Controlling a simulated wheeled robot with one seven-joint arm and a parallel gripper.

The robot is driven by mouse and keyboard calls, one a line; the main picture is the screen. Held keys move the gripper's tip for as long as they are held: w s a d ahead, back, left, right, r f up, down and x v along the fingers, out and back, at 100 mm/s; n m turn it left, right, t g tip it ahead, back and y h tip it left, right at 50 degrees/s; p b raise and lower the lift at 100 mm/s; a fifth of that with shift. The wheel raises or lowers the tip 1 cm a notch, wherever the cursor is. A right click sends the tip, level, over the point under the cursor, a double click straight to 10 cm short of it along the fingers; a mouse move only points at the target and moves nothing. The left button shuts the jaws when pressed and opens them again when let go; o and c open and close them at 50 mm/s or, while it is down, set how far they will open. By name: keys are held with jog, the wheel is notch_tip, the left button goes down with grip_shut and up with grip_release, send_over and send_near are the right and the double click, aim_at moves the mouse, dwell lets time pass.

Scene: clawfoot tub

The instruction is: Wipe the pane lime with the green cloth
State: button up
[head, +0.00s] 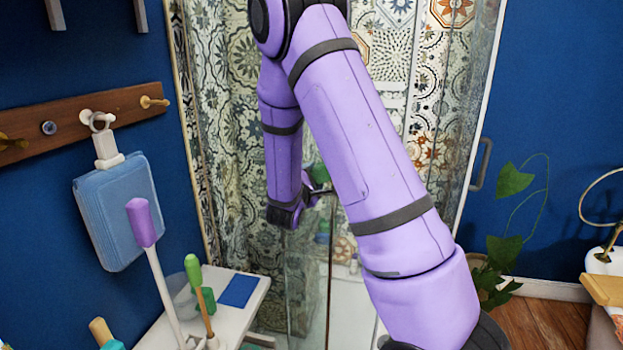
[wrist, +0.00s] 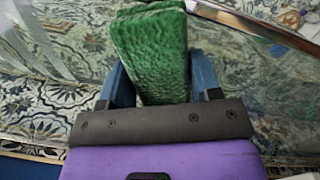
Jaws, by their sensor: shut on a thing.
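The green cloth (wrist: 152,55) is a thick, textured, folded block in the wrist view. My gripper (wrist: 160,88) is shut on it, with blue fingers on either side and the cloth standing out beyond them. In the head view, small green patches (head: 321,172) show by the end of my arm, mostly hidden by the arm. The clear glass pane (head: 306,280) stands in front of the patterned tiles, partly behind my arm. I cannot make out the lime on it, nor tell whether the cloth touches the glass.
A white side table (head: 246,308) at lower left holds a blue cloth (head: 239,290) and handled brushes. A blue pad (head: 118,210) hangs from a wooden peg rail (head: 72,125). A trailing plant (head: 510,250) stands at right. Bare wooden floor (head: 545,325) shows at lower right.

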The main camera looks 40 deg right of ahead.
jog(key=shift+w+a, duration=0.65)
jog(key=shift+w, duration=0.2)
jog(key=shift+w+a, duration=0.6)
jog(key=shift+w, duration=0.2)
jog(key=shift+a, duration=0.1)
jog(key=shift+w+a, duration=0.6)
jog(key=shift+w, duration=0.2)
jog(key=shift+w+a, duration=0.6)
jog(key=shift+w, duration=0.2)
jog(key=shift+w+a, duration=0.1)
jog(key=s+a, duration=0.2)
jog(key=a, duration=0.5)
jog(key=shift+a, duration=0.2)
